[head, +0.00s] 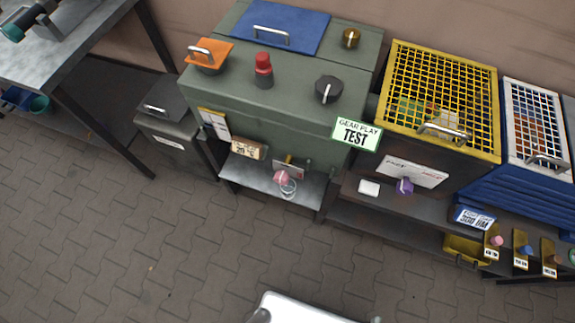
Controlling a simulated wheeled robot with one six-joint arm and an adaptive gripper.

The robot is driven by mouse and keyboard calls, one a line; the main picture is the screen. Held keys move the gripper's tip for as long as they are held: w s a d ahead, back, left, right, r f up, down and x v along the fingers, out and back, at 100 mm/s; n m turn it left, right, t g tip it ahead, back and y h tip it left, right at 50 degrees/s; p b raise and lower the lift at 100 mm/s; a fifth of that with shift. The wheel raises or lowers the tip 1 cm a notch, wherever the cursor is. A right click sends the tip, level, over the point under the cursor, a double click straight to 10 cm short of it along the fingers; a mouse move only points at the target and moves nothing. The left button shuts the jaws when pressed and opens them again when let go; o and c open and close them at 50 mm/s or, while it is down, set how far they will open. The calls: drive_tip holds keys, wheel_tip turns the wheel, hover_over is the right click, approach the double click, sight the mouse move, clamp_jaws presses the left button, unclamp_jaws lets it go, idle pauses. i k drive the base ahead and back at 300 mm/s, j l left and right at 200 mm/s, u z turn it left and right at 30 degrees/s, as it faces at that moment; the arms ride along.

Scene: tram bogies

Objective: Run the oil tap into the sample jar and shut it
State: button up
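The green test cabinet (270,110) stands against the wall at the centre. On its front, low down, is a small tap with a pink knob (281,177) and a brass-coloured piece (289,160) just above it. A small clear jar (288,189) with a pale rim appears on the grey shelf (254,178) beneath, close to the pink knob. Whether the jar is directly under the spout, and whether oil is in it or running, is too small to tell.
Right are a yellow mesh cage (440,85), a purple knob (404,186) and several hanging tags. Left are a grey bin (168,125) and a metal workbench (75,45).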

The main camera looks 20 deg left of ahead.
sight(282, 177)
drive_tip(key=u, duration=0.8)
